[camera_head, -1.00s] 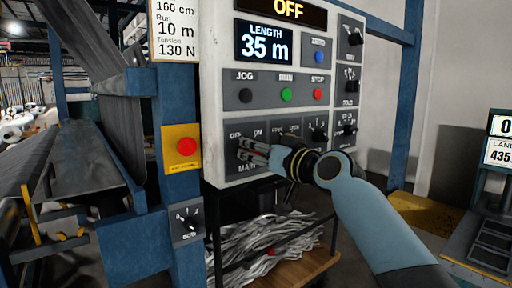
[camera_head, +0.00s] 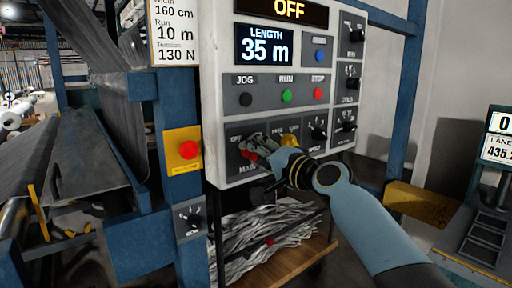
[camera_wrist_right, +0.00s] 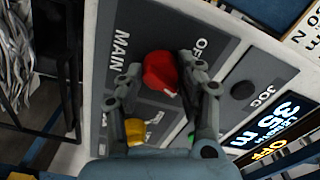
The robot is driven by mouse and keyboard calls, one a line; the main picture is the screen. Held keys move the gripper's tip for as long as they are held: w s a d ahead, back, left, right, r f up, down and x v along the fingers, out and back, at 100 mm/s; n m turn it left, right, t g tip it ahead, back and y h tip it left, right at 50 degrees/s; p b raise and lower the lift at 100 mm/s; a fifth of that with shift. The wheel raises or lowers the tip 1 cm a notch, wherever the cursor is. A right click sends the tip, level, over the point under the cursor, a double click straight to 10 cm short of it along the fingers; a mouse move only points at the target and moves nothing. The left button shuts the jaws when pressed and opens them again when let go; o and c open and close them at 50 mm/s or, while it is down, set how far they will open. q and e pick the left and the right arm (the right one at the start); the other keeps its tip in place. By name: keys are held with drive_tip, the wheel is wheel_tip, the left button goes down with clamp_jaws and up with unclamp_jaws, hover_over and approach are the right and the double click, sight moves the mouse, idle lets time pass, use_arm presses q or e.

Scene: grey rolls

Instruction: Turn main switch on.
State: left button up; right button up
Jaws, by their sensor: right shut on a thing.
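The main switch is a red knob (camera_wrist_right: 161,72) on a grey plate marked MAIN in the right wrist view. In the head view only a little of its red (camera_head: 250,156) shows at the panel's lower left. My right gripper (camera_head: 256,145) is shut on it, with one grey finger on each side. The gripper hides most of the knob in the head view, and I cannot read which way its pointer faces. The display (camera_head: 287,9) at the top of the panel reads OFF. My left gripper is not in view.
A yellow knob (camera_head: 290,139) sits right beside the gripper, with black knobs (camera_head: 318,133) further right. Above are black, green (camera_head: 286,96) and red buttons. A red stop button (camera_head: 189,150) on a yellow plate stands left of the panel.

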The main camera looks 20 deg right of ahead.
drive_tip(key=shift+m+p, duration=0.9)
drive_tip(key=shift+m, duration=1.4)
drive_tip(key=o, duration=1.2)
drive_tip(key=shift+c, duration=0.2)
drive_tip(key=v, duration=1.2)
